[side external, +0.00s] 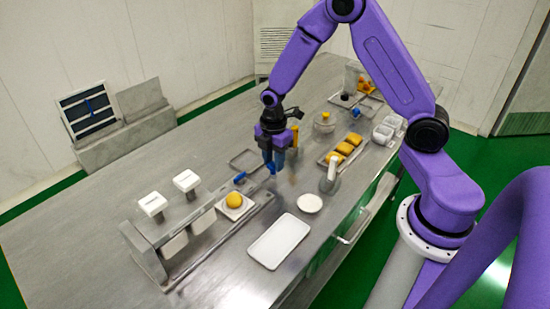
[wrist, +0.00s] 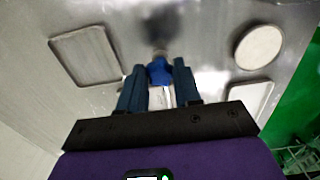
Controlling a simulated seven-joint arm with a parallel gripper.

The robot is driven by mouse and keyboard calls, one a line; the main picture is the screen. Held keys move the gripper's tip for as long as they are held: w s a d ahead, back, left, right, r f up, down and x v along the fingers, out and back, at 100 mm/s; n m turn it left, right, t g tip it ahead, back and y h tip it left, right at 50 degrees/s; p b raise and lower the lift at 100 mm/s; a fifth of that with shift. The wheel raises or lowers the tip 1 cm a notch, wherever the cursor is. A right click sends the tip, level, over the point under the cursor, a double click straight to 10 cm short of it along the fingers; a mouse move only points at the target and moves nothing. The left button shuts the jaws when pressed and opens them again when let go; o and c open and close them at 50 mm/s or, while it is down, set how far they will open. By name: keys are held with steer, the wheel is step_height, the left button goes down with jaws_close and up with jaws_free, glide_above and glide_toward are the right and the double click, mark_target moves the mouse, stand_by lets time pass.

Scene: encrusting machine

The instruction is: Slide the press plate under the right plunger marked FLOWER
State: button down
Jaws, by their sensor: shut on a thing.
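The press plate (side external: 226,213) is a white square carrying a yellow ball (side external: 234,199), on the rail at the right end of the press. Two white plunger tops stand left of it: the right plunger (side external: 187,180) and the left plunger (side external: 152,204). No FLOWER lettering is legible. My gripper (side external: 275,162) is to the right of and behind the plate, apart from the ball. In the wrist view my gripper (wrist: 158,82) is shut on a blue piece (wrist: 160,72). What it joins is hidden. Another blue piece (side external: 240,178) lies behind the plate.
A white tray (side external: 280,241) and a round white dish (side external: 309,203) lie in front. An empty rectangular tray (wrist: 85,55) lies behind, left in the wrist view. A tray of yellow pieces (side external: 344,150) is at right. The left table area is clear.

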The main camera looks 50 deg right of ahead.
glide_above(246, 195)
stand_by(0.3)
steer(key=c, duration=0.8)
jaws_free()
step_height(246, 195, up, 18)
steer(key=shift+f, duration=0.25)
steer(key=shift+s, duration=0.15)
